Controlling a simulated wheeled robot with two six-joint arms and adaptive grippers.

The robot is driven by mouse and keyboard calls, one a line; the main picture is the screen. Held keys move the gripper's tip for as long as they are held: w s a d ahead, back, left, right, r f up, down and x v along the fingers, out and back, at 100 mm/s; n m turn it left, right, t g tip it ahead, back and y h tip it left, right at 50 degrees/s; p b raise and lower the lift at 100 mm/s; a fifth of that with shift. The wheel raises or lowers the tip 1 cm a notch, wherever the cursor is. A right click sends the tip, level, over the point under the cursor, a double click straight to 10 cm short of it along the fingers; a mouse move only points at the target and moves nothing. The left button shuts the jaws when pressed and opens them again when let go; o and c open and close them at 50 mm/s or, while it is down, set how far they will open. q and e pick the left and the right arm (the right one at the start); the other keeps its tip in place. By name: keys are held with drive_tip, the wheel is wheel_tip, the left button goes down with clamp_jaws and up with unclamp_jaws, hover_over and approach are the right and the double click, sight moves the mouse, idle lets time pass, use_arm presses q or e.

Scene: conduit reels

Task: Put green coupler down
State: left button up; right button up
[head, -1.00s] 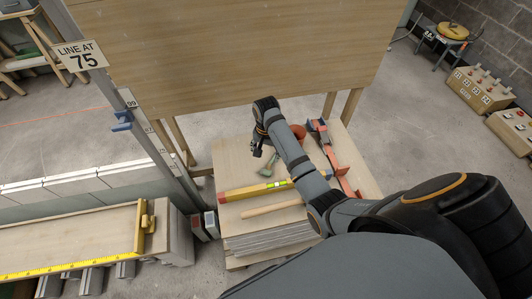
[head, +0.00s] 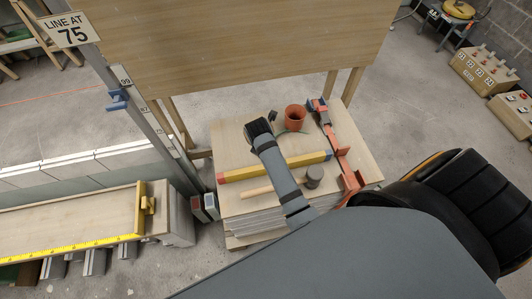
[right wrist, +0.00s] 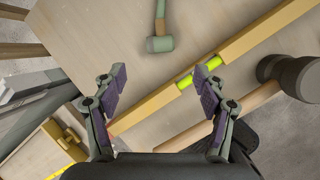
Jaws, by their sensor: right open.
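In the right wrist view, a grey-green piece (right wrist: 160,44) with a short cylindrical end and a thin stem lies on the wooden top. It looks like the green coupler, though I cannot be sure. In the head view my arm hides most of it; a thin green part (head: 291,131) shows beside the orange pot. My right gripper (right wrist: 162,72) is open and empty, with its two fingers apart above the board, near the spirit level. The piece lies beyond the fingertips, apart from them. My left gripper is not in view.
The wooden stack (head: 235,150) carries a yellow level (head: 307,160), a mallet (head: 315,176), an orange pot (head: 295,112) and an orange-red clamp (head: 342,160). A large upright board (head: 230,45) stands behind. A post (head: 150,125) rises at left. Bare wood shows left of my arm.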

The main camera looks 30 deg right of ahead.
drive_tip(key=shift+n, duration=0.6)
drive_tip(key=b+x, duration=0.1)
drive_tip(key=x, duration=0.9)
drive_tip(key=shift+w+d+f+b, duration=0.2)
drive_tip(key=shift+b, duration=0.15)
drive_tip(key=shift+s+r, duration=0.1)
drive_tip(key=shift+c, duration=0.4)
drive_tip(key=c, duration=1.3)
